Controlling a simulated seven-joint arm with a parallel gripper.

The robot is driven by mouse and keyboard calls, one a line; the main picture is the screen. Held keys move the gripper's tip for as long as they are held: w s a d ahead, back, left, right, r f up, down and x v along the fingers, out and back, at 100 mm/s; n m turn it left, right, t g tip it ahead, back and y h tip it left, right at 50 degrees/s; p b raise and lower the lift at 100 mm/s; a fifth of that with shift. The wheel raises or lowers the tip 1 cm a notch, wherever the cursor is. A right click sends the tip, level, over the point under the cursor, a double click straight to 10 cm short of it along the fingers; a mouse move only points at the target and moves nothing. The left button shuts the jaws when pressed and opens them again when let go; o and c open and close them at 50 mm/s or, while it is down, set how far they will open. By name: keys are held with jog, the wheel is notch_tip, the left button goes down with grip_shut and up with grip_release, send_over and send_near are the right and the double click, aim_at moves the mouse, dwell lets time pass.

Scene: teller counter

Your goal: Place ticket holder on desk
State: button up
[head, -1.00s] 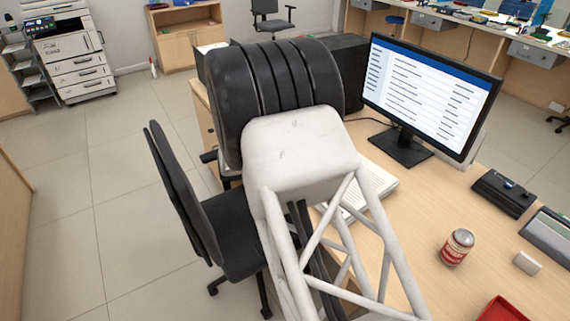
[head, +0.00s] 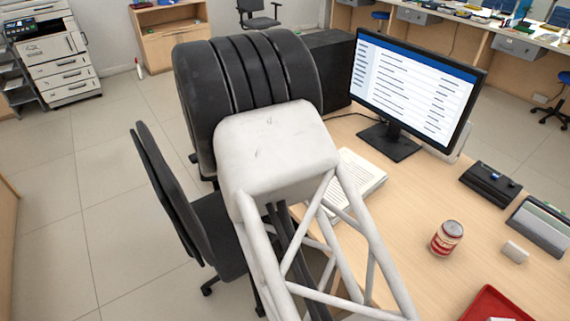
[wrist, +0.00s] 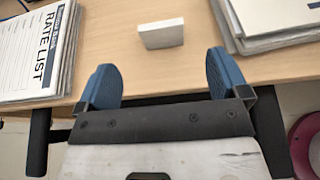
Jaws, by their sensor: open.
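My gripper (wrist: 163,86) shows in the wrist view with its two blue fingers apart and nothing between them. It is at the edge of a wooden desk (wrist: 120,65). A small pale block-like piece (wrist: 161,35) stands on that desk just beyond the fingertips, apart from them; it may be the ticket holder, but I cannot be sure. In the head view my arm hides my gripper. A small whitish block (head: 515,251) lies on the desk (head: 400,215) there, right of a red can (head: 446,238); I cannot tell whether it is the same piece.
In the wrist view a rate list (wrist: 38,45) lies left and a paper stack (wrist: 265,22) right of the pale piece. The head view shows a monitor (head: 415,95), a black desk item (head: 490,184), a red tray (head: 492,302) and an office chair (head: 180,200).

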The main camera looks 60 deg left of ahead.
dwell(0.4)
jog(key=w+d+r+m+g+h, duration=0.2)
jog(key=w+d+r+m, duration=0.2)
jog(key=w+d+r, duration=0.45)
jog(key=w+d+r+m+g+h, duration=0.15)
jog(key=w+d+r+m, duration=0.3)
jog(key=w+d, duration=0.75)
jog(key=w+d+r+m+g+h, duration=0.15)
jog(key=d+r+m, duration=0.35)
jog(key=d, duration=1)
jog(key=w+d+r+m+g+h, duration=0.1)
jog(key=w+d+r+m+g, duration=0.2)
jog(key=d+r, duration=0.8)
jog(key=s+d+r+m+g+y, duration=0.1)
jog(key=s+d+m, duration=0.2)
jog(key=d, duration=0.7)
jog(key=s+d+m+g+y, duration=0.1)
jog(key=s+d+m, duration=0.2)
jog(key=d, duration=0.8)
jog(key=s+d+r+m+g, duration=0.1)
jog(key=s+d+m, duration=0.2)
jog(key=d, duration=0.7)
jog(key=s+d+m+y, duration=0.4)
jog(key=s+d+m, duration=0.6)
jog(key=s+d, duration=0.5)
jog(key=s, duration=0.3)
jog(key=shift+s+d+f+m, duration=0.2)
jog(key=shift+s+f+m, duration=0.1)
jog(key=shift+f+m, duration=0.1)
